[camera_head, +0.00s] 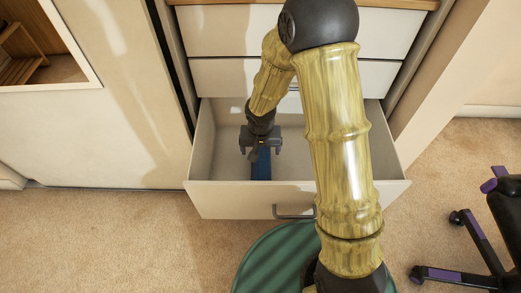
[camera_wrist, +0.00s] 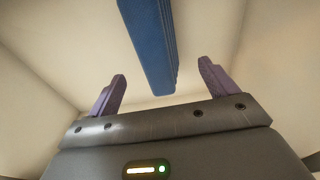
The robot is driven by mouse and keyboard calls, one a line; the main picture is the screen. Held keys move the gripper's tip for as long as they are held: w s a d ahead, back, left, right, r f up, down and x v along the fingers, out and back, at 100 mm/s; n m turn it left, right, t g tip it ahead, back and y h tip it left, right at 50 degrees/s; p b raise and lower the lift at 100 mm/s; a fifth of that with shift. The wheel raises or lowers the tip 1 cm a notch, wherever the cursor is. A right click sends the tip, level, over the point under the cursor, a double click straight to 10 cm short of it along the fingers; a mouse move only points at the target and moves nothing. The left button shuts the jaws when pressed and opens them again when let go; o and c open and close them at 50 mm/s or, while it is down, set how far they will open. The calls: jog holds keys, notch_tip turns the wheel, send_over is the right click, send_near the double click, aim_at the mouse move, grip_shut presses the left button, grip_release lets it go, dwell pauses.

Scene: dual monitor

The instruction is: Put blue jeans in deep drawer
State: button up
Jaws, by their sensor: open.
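The deep drawer (camera_head: 240,199) is pulled open at the bottom of a white drawer unit. The blue jeans (camera_head: 261,165) show as a narrow, folded blue block inside the drawer, partly hidden by my gripper and the front panel. My gripper (camera_head: 260,151) is inside the drawer, over the jeans, with its jaws open. In the wrist view the jeans (camera_wrist: 148,40) appear between the two spread purple fingers, with a gap on each side. I cannot tell whether the jeans rest on the drawer floor.
Closed drawers (camera_head: 228,76) sit above the open one. Its handle (camera_head: 293,216) is on the front panel, partly behind my arm. An office chair (camera_head: 480,235) stands at the right. A wooden shelf (camera_head: 35,55) is at the left. Carpet (camera_head: 110,235) is clear at the lower left.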

jog(key=r, duration=0.1)
jog(key=r+p, duration=0.1)
jog(key=r, duration=0.1)
jog(key=r+p, duration=0.1)
jog(key=r, duration=0.1)
jog(key=shift+s, duration=0.3)
jog(key=s+d+r+t, duration=0.1)
jog(key=s+d+r, duration=0.9)
jog(key=d+r, duration=0.2)
jog(key=shift+s+d+r, duration=0.15)
jog(key=shift+d+r, duration=0.1)
jog(key=shift+d, duration=0.55)
jog(key=shift+c, duration=0.5)
